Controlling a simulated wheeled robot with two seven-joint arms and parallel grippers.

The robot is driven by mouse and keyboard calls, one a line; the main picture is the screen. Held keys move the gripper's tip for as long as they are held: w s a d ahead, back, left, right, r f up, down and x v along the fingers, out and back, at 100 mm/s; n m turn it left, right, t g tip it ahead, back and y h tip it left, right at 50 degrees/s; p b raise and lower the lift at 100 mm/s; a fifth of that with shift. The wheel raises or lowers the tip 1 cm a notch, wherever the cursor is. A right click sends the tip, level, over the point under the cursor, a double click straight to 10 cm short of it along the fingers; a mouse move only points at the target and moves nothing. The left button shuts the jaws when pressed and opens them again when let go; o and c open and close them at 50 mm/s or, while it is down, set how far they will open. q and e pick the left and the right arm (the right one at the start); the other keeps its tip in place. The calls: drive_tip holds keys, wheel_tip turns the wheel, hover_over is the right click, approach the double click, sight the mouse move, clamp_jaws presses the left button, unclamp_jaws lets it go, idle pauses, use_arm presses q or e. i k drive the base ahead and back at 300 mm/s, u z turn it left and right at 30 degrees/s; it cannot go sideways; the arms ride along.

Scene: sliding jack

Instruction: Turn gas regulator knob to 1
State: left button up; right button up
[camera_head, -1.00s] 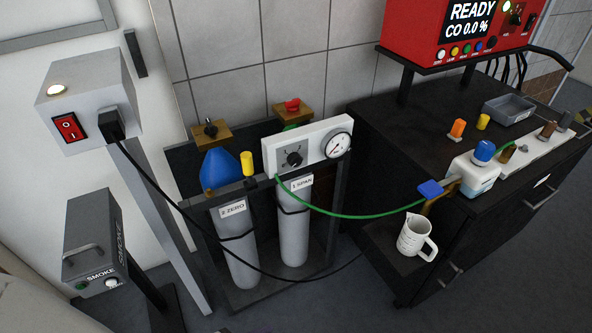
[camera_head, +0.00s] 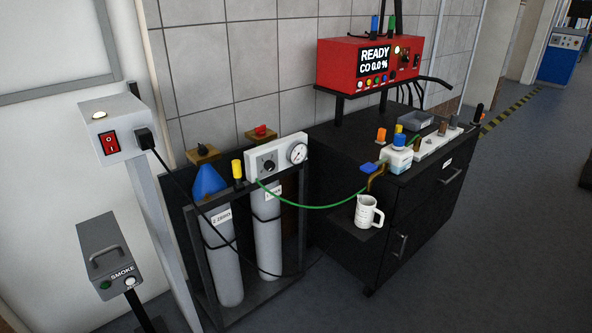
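The gas regulator is a white panel (camera_head: 277,157) with a dark round knob (camera_head: 268,165) on its left and a round gauge (camera_head: 298,153) on its right. It is mounted at the top of the dark cylinder rack (camera_head: 193,250). The knob is too small to read its setting. Below stand two grey cylinders, one labelled ZERO (camera_head: 223,265) and one, with its label partly covered, behind the green hose (camera_head: 267,235). The right cylinder's valve has a red handle (camera_head: 260,130). Neither of my grippers shows in the head view.
A white box with a red switch (camera_head: 109,142) and a smoke unit (camera_head: 104,252) stand on posts at the left. A green hose (camera_head: 315,207) sags to the black cabinet (camera_head: 375,240). A jug (camera_head: 368,212) sits on a low shelf. Floor is clear at right.

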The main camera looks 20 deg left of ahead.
sight(269, 165)
drive_tip(key=z, duration=0.7)
drive_tip(key=i, duration=2.1)
drive_tip(key=u, duration=1.05)
